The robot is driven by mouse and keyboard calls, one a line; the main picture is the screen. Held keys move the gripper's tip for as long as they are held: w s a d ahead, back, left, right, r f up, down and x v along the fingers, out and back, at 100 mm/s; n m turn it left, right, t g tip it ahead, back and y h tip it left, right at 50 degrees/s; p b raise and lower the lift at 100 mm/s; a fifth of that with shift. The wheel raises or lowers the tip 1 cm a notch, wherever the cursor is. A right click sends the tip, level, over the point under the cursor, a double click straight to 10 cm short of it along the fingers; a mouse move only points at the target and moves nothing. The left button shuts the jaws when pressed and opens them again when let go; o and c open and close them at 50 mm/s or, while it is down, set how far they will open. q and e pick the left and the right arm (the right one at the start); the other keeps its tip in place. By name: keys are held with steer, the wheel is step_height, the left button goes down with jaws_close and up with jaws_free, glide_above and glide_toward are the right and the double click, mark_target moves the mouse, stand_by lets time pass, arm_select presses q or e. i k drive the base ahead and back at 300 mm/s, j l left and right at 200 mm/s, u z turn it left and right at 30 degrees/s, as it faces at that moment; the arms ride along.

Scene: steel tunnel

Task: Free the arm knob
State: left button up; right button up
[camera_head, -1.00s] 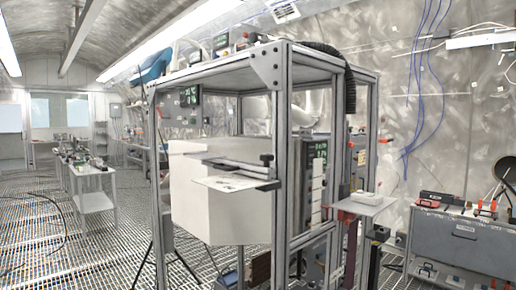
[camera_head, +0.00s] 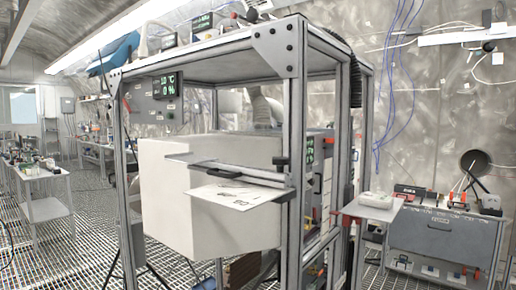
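A tall aluminium frame (camera_head: 297,120) stands in the middle of the view with a large white box (camera_head: 160,200) inside it. A thin metal arm or rail (camera_head: 245,178) runs across the front of the box to the frame's near post. A small black knob-like part (camera_head: 281,161) sits at the arm's right end, by the post. A dark handle-like piece (camera_head: 214,168) lies along the arm. I cannot tell which black part is the arm knob. A white printed plate (camera_head: 238,194) juts out below the arm. Neither of my grippers is in view.
A small shelf (camera_head: 382,211) with a white box on it juts out right of the frame. A grey cabinet (camera_head: 435,238) with tools on top stands at the right wall. Workbenches (camera_head: 45,178) line the left. Open grating floor (camera_head: 85,262) lies at front left.

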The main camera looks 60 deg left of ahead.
mark_target(280, 162)
steer(key=k+j, duration=0.1)
steer(key=j, duration=0.5)
steer(key=k+j, duration=0.1)
steer(key=j, duration=0.5)
steer(key=k+j, duration=0.1)
steer(key=j, duration=0.55)
